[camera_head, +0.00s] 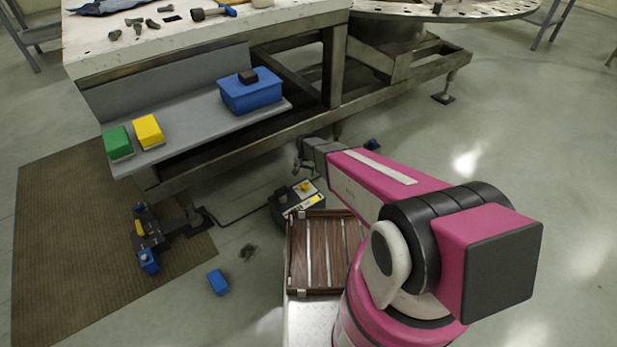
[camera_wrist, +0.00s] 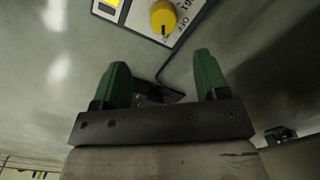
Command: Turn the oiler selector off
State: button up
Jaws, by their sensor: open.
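The oiler (camera_head: 283,207) stands on the floor beside the bench, a dark box with a pale top panel. A dark mark sits at the knob's lower edge, near printed lettering that appears to read OFF. My gripper (camera_wrist: 161,58) has two green fingers, spread apart and empty, with the knob beyond their tips and not touched. In the head view my gripper (camera_head: 300,161) is above the oiler.
The bench's grey lower shelf (camera_head: 195,122) holds a blue box (camera_head: 250,93) and green and yellow blocks. A brown slatted crate (camera_head: 328,255) stands just in front of the oiler. A blue block (camera_head: 218,282) lies on the floor. A dark cable runs left from the oiler.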

aim_at(305, 185)
jog(key=shift+w+a+f, duration=0.2)
jog(key=shift+w+f, duration=0.05)
jog(key=shift+f, duration=0.25)
notch_tip(305, 185, down, 10)
jog(key=shift+f, duration=0.15)
jog(key=c, duration=0.9)
